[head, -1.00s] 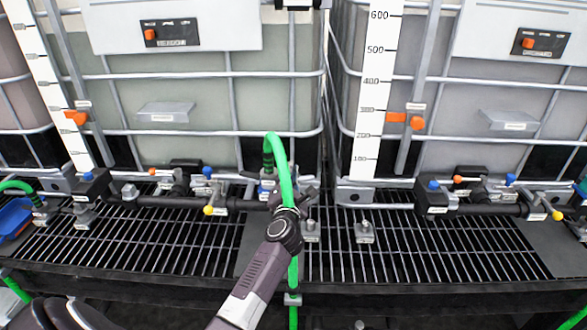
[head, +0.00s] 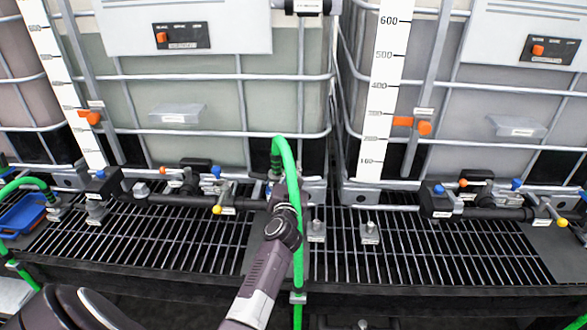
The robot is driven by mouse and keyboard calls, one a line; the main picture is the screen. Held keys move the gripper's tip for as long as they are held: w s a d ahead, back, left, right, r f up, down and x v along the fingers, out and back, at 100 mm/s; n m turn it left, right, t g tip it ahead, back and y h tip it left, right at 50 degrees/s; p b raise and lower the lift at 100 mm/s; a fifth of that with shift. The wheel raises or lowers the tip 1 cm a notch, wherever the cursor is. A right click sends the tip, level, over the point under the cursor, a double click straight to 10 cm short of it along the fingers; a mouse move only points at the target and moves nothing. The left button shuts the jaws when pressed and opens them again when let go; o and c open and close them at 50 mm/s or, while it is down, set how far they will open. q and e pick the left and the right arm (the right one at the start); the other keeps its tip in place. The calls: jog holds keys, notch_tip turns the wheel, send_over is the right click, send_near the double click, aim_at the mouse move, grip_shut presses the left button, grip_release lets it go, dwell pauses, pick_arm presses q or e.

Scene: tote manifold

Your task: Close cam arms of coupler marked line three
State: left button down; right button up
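A green hose (head: 297,235) rises past the grating, arches over and drops to a coupler at the front of the middle tank. That coupler is mostly hidden behind my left gripper (head: 279,187), and its cam arms and any marking cannot be read. My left gripper is at the coupler, just left of the hose's rising run. Its fingers are too small and covered to tell open from shut. Another green hose (head: 22,183) ends at a coupler (head: 54,208) at the far left. My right gripper is not in view.
Valve manifolds with a yellow-tipped handle (head: 217,209) and another yellow-tipped handle (head: 562,223) lie along the black grating (head: 140,240). Metal posts (head: 316,231) and (head: 369,233) stand right of the hose. A blue bin (head: 22,215) sits far left. Caged tanks (head: 180,120) close off the back.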

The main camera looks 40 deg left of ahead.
pick_arm(q)
jog(key=shift+f, duration=0.1)
jog(key=c, duration=2.1)
grip_release()
jog(key=s+d+f+m+h+b, duration=0.2)
jog(key=d+f+m+h+b, duration=0.1)
jog(key=d+f+m, duration=0.3)
jog(key=s+d+f+m+t+h+b, duration=0.1)
jog(key=s+d+f+m+h+b, duration=0.2)
jog(key=d+f+m, duration=0.4)
jog(key=s+d+f+m+h+b, duration=0.3)
jog(key=d+f+m, duration=0.3)
jog(key=d+m, duration=0.4)
jog(key=shift+s+d+f+m+t+h, duration=0.15)
jog(key=shift+m+h, duration=0.1)
jog(key=shift+m, duration=0.8)
jog(key=shift+w+d+r+m+t+h, duration=0.1)
jog(key=shift+m+h, duration=0.2)
jog(key=shift+m, duration=0.7)
jog(key=shift+s+d+f+m+t+h, duration=0.15)
jog(key=shift+m+h, duration=0.1)
jog(key=shift+m, duration=0.8)
